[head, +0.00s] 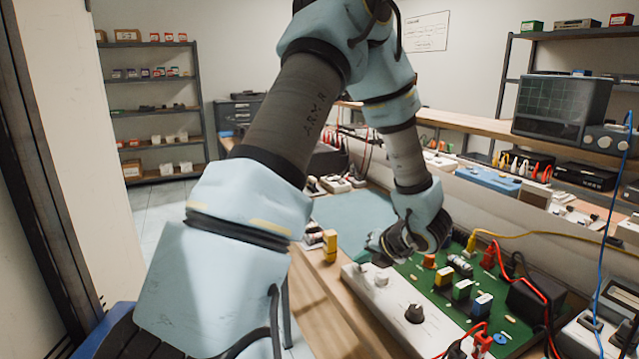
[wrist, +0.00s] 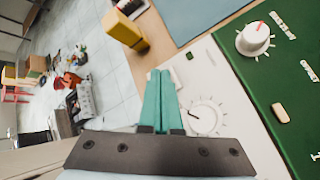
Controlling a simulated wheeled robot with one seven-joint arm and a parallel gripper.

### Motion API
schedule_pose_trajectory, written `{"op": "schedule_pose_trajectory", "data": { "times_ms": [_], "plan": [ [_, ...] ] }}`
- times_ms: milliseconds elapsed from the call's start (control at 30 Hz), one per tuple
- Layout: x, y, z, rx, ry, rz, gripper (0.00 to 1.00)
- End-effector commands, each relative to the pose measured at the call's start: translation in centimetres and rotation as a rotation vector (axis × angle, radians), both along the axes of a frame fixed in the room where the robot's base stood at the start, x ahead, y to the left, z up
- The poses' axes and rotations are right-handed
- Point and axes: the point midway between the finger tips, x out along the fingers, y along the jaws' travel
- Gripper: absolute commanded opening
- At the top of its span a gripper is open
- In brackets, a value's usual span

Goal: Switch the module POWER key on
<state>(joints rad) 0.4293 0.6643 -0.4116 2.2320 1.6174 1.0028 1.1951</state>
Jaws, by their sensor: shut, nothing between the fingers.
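The module is a green board (head: 428,283) with a white front strip (head: 355,272), on a wooden bench. In the wrist view the white strip (wrist: 225,85) carries a dial knob (wrist: 205,118) and a small dark green piece (wrist: 190,56). The green board there (wrist: 275,75) carries a white knob with a red pointer (wrist: 254,39) and a small cream key (wrist: 280,113). No POWER label is readable, so I cannot tell which part is that key. My gripper (wrist: 160,73) is shut and empty, left of the dial knob, over the strip's edge.
A yellow block (head: 329,245) stands on the bench beside the strip; it also shows in the wrist view (wrist: 124,29). A blue-grey mat (head: 355,220) lies behind. Coloured blocks, red and yellow leads and a black box (head: 535,300) crowd the board's right side.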

Motion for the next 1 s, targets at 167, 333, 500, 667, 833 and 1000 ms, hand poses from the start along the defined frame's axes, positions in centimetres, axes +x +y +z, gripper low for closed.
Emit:
{"op": "schedule_pose_trajectory", "data": {
  "times_ms": [167,333,500,667,833,1000],
  "plan": [
    [0.0,-0.1,-0.5,-0.001,-0.001,-0.001,0.0],
    [0.0,0.0,-0.5,-0.001,0.0,-0.001,0.0],
    [0.0,0.0,-0.3,0.0,-0.001,-0.001,0.0],
    [0.0,0.0,0.4,0.001,-0.001,0.0,0.0],
    [0.0,0.0,0.5,0.0,0.0,0.0,0.0],
    [0.0,0.0,0.5,0.0,0.0,0.0,0.0]
  ]
}}
